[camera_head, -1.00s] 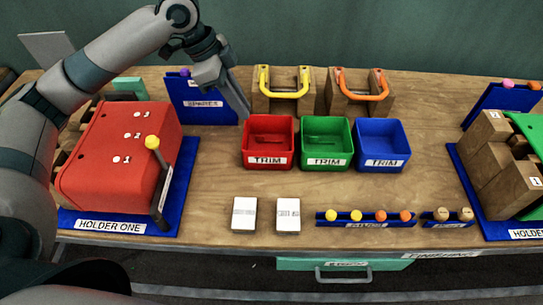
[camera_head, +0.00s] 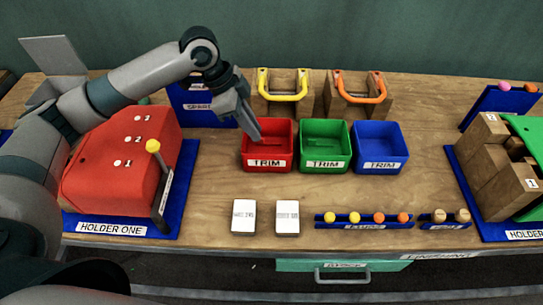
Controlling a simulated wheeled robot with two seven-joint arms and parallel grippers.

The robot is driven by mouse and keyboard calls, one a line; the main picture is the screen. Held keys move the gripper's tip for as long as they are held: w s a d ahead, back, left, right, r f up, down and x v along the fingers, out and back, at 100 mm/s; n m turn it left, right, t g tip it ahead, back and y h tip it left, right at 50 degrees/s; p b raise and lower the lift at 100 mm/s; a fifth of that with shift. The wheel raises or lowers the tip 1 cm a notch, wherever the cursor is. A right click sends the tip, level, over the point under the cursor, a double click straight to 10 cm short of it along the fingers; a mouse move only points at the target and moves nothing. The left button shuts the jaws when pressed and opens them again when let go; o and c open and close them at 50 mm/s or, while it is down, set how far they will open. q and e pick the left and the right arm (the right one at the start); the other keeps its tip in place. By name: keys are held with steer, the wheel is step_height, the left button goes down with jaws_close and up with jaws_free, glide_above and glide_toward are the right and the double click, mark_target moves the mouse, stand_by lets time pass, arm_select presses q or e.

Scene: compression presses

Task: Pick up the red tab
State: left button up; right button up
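No separate red tab can be made out. A red bin (camera_head: 267,163) labelled TRIM stands on the table, left of the green one, and its inside is partly hidden by my gripper. My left gripper (camera_head: 257,138) points down at the red bin's left back part, with its fingertips at or just inside the rim. Its fingers look close together, but I cannot tell whether they are shut or hold anything. My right gripper is not in view.
A green bin (camera_head: 324,163) and a blue bin (camera_head: 380,164) stand right of the red one. Yellow (camera_head: 283,98) and orange (camera_head: 360,99) handles on wooden blocks stand behind. A red press (camera_head: 105,180) is at left. Two white cards (camera_head: 243,217) lie in front.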

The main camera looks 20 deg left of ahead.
arm_select(q)
steer(key=shift+p+x, duration=0.55)
steer(key=shift+x, duration=2.15)
steer(key=shift+d+f, duration=0.1)
steer(key=shift+d+f+p, duration=0.15)
steer(key=shift+f+p, duration=0.05)
steer(key=shift+p, duration=0.15)
steer(key=p+x, duration=0.1)
steer(key=x, duration=0.3)
steer(key=shift+s+p, duration=0.1)
steer(key=shift+p, duration=0.3)
steer(key=shift+d+f, duration=0.1)
steer(key=shift+f, duration=0.15)
steer(key=shift+c, duration=0.5)
jaws_close()
